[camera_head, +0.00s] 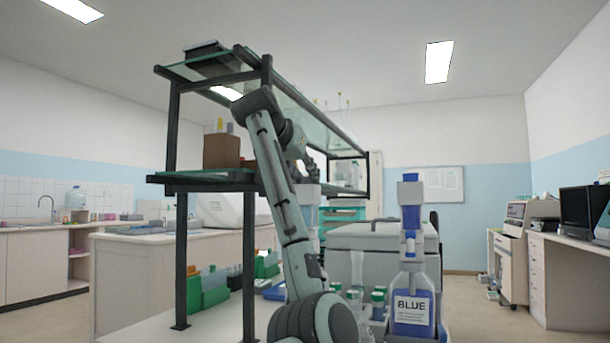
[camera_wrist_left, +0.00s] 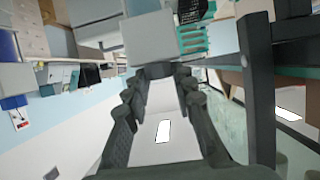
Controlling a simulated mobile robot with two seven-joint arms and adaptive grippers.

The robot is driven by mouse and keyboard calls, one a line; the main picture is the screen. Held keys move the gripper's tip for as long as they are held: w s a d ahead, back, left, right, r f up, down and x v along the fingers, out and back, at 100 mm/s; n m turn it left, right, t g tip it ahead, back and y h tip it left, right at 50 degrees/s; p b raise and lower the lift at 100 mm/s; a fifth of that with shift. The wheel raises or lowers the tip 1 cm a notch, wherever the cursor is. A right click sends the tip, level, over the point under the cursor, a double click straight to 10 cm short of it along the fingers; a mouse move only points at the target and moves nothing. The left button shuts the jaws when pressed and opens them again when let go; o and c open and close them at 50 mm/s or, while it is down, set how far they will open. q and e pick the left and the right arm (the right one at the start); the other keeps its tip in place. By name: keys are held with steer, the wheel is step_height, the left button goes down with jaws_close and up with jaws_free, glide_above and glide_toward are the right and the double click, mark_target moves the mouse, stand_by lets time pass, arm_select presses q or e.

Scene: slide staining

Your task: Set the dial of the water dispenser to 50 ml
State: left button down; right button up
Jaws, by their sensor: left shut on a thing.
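My left gripper (camera_head: 311,172) reaches down from the raised left arm onto the top of a dispenser (camera_head: 308,196), whose pale grey head and bluish body show partly behind the arm. In the left wrist view, the fingertips (camera_wrist_left: 158,72) close on a pale grey block (camera_wrist_left: 150,40), which looks like the dispenser's top. I cannot read a dial or its setting. A second dispenser, a bottle labelled BLUE (camera_head: 412,312) with blue liquid and a pale head, stands to the right, apart from the gripper. My right gripper is not in view.
A dark-framed glass shelf (camera_head: 212,176) stands left of and behind my arm, with a brown box (camera_head: 222,151) on it. Green racks with bottles stand below. Several green-capped bottles (camera_head: 377,300) stand left of the BLUE bottle. A grey box (camera_head: 372,240) is behind.

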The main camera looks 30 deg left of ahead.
arm_select(q)
steer(key=c, duration=1.2)
jaws_free()
steer(key=v, duration=1.2)
steer(key=shift+s, duration=0.1)
steer(key=shift+f, duration=0.1)
